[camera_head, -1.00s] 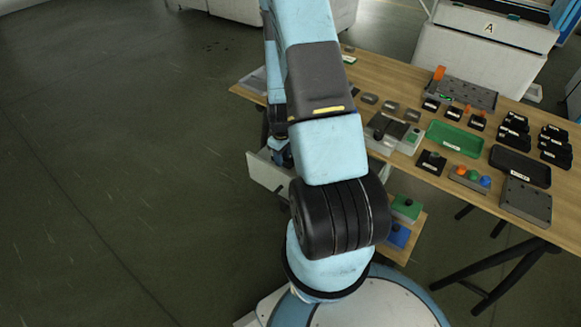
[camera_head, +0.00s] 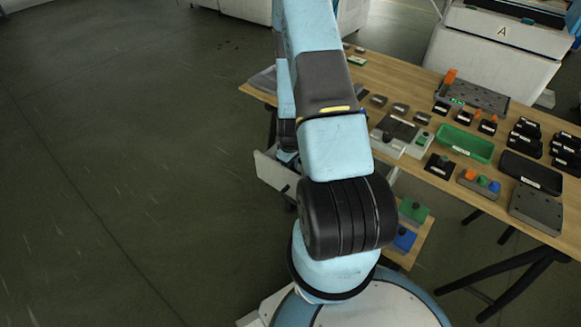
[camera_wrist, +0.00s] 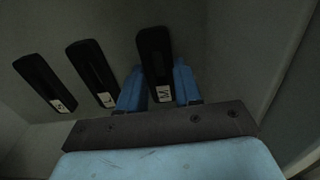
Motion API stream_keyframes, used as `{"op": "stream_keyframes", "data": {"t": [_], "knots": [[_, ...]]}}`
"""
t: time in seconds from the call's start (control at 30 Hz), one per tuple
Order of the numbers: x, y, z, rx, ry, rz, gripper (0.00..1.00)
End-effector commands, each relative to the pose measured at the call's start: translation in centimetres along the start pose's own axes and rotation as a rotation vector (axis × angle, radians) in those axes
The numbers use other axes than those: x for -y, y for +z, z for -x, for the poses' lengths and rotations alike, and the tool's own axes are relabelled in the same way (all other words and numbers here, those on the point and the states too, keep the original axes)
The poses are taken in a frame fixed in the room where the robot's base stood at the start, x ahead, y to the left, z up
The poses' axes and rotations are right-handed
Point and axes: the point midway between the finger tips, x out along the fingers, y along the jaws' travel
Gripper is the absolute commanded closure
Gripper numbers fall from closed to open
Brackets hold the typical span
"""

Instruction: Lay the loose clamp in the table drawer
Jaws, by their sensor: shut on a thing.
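In the wrist view my gripper (camera_wrist: 160,88) is shut on a dark, long clamp (camera_wrist: 154,48) with a white label that seems to read M. One blue finger is on each side of it. Two similar dark clamps, a middle one (camera_wrist: 90,70) and a left one (camera_wrist: 42,80), lie beside it to the left, apart from it. They appear to be inside the grey table drawer (camera_wrist: 225,50). I cannot tell whether the held clamp touches the drawer floor. In the head view the open drawer (camera_head: 274,172) juts from the table's left end; my arm hides my gripper there.
The wooden table (camera_head: 400,78) holds a green tray (camera_head: 465,144), a dark tray (camera_head: 530,172), a grey plate (camera_head: 536,208) and several black blocks. Green and blue button boxes (camera_head: 412,211) sit on a low shelf. Open floor lies to the left.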

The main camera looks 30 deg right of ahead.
Motion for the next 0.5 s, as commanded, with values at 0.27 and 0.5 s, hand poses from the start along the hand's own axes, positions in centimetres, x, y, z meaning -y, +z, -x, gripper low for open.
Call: {"op": "stream_keyframes", "data": {"t": [0.27,0.5], "knots": [[-0.01,0.02,-0.06,0.0,0.0,0.0,0.43],[-0.02,0.02,-0.04,0.0,0.0,-0.001,0.41]]}}
